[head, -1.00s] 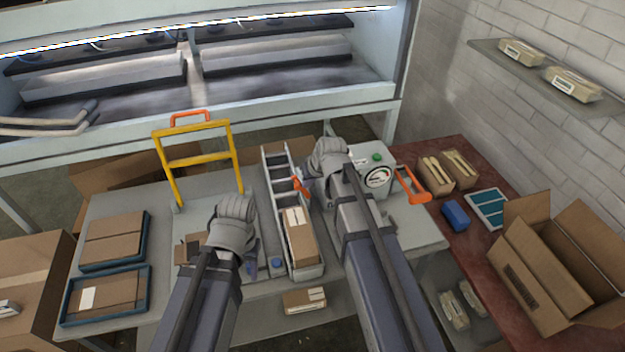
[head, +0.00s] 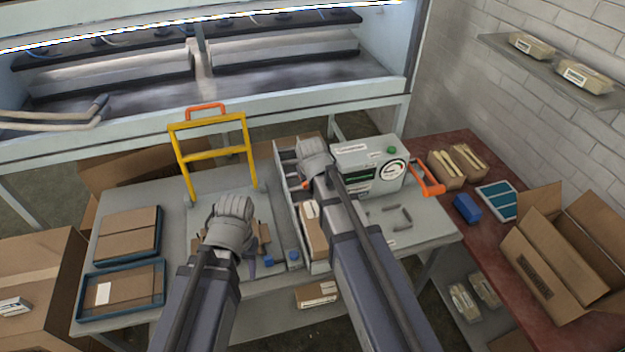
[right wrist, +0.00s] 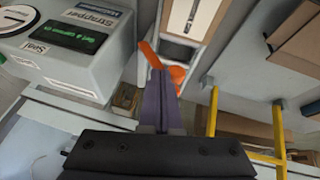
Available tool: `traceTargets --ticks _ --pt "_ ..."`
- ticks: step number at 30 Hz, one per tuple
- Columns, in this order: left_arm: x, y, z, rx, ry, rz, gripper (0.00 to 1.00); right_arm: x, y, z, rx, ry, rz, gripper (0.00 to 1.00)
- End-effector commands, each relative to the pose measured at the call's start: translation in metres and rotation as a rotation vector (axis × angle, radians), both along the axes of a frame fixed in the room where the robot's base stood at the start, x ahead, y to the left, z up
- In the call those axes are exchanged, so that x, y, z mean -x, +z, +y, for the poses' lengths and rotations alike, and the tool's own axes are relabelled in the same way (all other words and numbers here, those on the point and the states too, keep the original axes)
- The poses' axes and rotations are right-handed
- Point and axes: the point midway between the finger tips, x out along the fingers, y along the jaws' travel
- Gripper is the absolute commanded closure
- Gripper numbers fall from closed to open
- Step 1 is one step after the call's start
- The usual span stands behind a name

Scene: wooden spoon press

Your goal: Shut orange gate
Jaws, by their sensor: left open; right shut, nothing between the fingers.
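The small orange gate (head: 305,185) is at the long grey channel (head: 319,268). It is mostly hidden behind my right wrist in the head view. In the right wrist view the orange gate (right wrist: 172,72) shows at the tips of my right gripper (right wrist: 161,75). Those purple fingers are shut and empty, and overlap the gate; I cannot tell whether they touch it. I cannot tell the gate's exact angle. My left gripper (head: 250,267) is open, low over the table left of the channel, its fingers partly hidden by its wrist.
A yellow frame (head: 214,153) rises at the back left. Blue-edged trays (head: 120,287) lie at the left. A brown carton (head: 312,232) lies in the channel.

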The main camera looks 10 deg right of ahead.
Motion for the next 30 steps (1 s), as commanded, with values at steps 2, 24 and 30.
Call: traceTargets --ticks 2,24,30 --pt "0.000 -0.005 0.000 0.000 0.000 0.000 0.50 0.000 -0.004 0.005 0.029 0.003 -0.002 1.00" --pt "0.000 -0.100 0.000 0.000 0.000 0.000 0.50 0.000 -0.053 0.053 0.559 0.004 -0.023 1.00" --pt "0.000 -0.110 0.000 0.000 0.000 0.000 0.50 0.002 -0.062 0.052 0.577 0.000 -0.023 1.00"
